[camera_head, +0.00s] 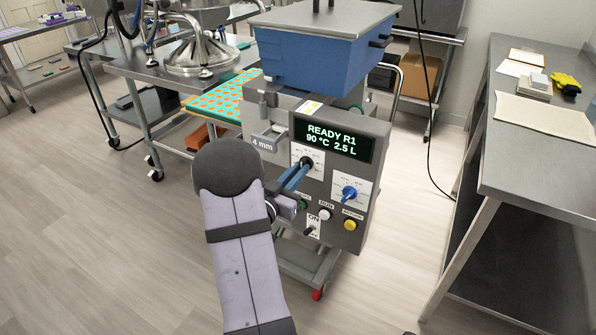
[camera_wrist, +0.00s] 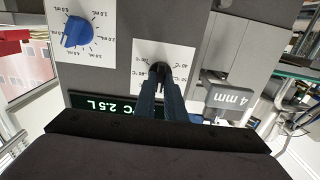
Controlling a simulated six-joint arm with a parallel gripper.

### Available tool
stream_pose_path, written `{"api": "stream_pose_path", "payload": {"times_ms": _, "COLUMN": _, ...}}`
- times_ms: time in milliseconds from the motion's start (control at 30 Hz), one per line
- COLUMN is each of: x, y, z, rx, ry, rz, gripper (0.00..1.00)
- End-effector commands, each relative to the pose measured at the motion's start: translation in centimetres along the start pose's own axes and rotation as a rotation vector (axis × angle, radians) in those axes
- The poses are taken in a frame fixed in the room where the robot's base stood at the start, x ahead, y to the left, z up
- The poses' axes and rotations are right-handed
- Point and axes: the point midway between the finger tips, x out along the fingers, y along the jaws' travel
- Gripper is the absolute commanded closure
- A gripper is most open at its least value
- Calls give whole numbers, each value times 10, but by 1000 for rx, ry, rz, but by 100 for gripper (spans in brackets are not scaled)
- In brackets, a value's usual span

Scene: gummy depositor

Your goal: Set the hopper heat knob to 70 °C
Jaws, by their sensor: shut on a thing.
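The depositor's display (camera_head: 331,139) reads "READY R1", "90 °C" and "2.5 L". The hopper heat knob (camera_head: 307,161) is dark and sits on a white dial plate (camera_head: 313,152) below the display. My gripper (camera_head: 299,173) reaches it from the lower left, with its blue fingers shut on the knob. In the wrist view, which is upside down, the fingers (camera_wrist: 160,82) close around the dark knob (camera_wrist: 157,69). Temperature marks around it are partly readable. The fingers hide much of the knob, so its pointer direction is unclear.
A blue volume knob (camera_head: 350,192) sits right of the heat knob, with white (camera_head: 325,214) and yellow (camera_head: 351,225) buttons below. A grey part labelled "4 mm" (camera_head: 263,143) juts out at left. The blue hopper (camera_head: 310,62) is above. A steel table (camera_head: 535,145) stands right.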

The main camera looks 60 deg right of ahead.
Motion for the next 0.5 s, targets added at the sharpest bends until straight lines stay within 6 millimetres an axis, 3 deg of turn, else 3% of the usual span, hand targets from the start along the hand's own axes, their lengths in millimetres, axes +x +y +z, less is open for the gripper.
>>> {"api": "stream_pose_path", "payload": {"times_ms": 300, "x": 0, "y": 0, "z": 0, "rx": 0, "ry": 1, "rz": 0, "gripper": 100}}
{"api": "stream_pose_path", "payload": {"times_ms": 333, "x": 0, "y": 0, "z": 0, "rx": 0, "ry": 1, "rz": 0, "gripper": 85}}
{"api": "stream_pose_path", "payload": {"times_ms": 400, "x": 0, "y": 0, "z": 0, "rx": 0, "ry": 1, "rz": 0, "gripper": 71}}
{"api": "stream_pose_path", "payload": {"times_ms": 500, "x": 0, "y": 0, "z": 0, "rx": 0, "ry": 0, "rz": 0, "gripper": 71}}
